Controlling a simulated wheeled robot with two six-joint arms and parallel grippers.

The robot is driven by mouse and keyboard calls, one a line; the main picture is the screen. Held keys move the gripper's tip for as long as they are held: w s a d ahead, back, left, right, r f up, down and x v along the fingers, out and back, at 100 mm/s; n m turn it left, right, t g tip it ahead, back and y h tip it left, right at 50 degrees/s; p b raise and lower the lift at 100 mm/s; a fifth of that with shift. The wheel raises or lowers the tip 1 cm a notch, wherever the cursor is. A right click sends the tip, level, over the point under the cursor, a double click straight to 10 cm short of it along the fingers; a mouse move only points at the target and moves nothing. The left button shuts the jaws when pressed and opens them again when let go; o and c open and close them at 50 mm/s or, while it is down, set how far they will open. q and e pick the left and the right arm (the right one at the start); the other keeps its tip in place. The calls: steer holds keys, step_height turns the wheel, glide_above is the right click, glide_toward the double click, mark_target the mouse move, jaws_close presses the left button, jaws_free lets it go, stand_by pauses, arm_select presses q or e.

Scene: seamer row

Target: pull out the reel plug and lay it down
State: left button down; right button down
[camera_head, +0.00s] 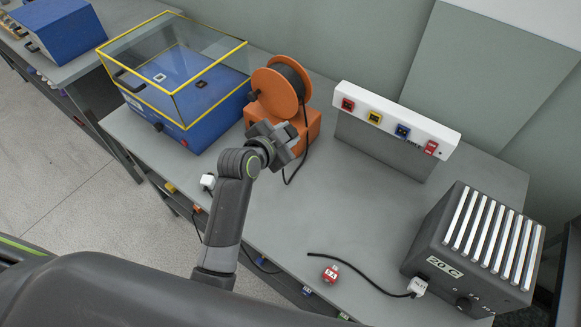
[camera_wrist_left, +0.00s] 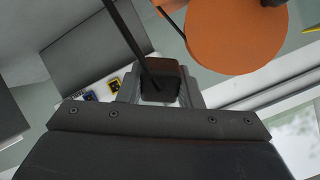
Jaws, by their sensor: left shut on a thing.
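The orange cable reel (camera_head: 276,92) stands on the grey bench, with a black cable (camera_head: 304,128) hanging from it and curling on the bench top. My left gripper (camera_head: 288,137) is in front of the reel's orange base. In the left wrist view the gripper (camera_wrist_left: 160,88) is shut on a dark, blocky plug (camera_wrist_left: 162,82), with a black cable running up from it. The orange reel (camera_wrist_left: 238,35) shows close by at upper right there. The plug is hidden by the gripper in the head view, and I cannot tell whether it touches the base. My right gripper is out of view.
A white socket strip (camera_head: 395,118) with coloured sockets stands behind. A blue box with a yellow-edged clear cover (camera_head: 182,85) is left of the reel.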

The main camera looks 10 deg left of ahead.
mark_target(292, 194)
arm_select(q)
steer(key=s+f+n+b, duration=0.1)
steer(key=f+n, duration=0.1)
steer(key=f, duration=0.4)
steer(key=s+d+f+n+b, duration=0.1)
steer(key=f+n+b, duration=0.1)
steer(key=f, duration=0.4)
steer(key=s+d+f+n+g+b, duration=0.1)
steer(key=f, duration=0.5)
steer(key=shift+s+d+f+n+h, duration=0.15)
steer(key=shift+s+f+n+h, duration=0.15)
steer(key=shift+n, duration=0.1)
steer(key=shift+r, duration=0.1)
steer(key=c, duration=0.9)
jaws_free()
steer(key=shift+c, duration=0.2)
steer(key=b+v, duration=0.2)
steer(key=v, duration=1.5)
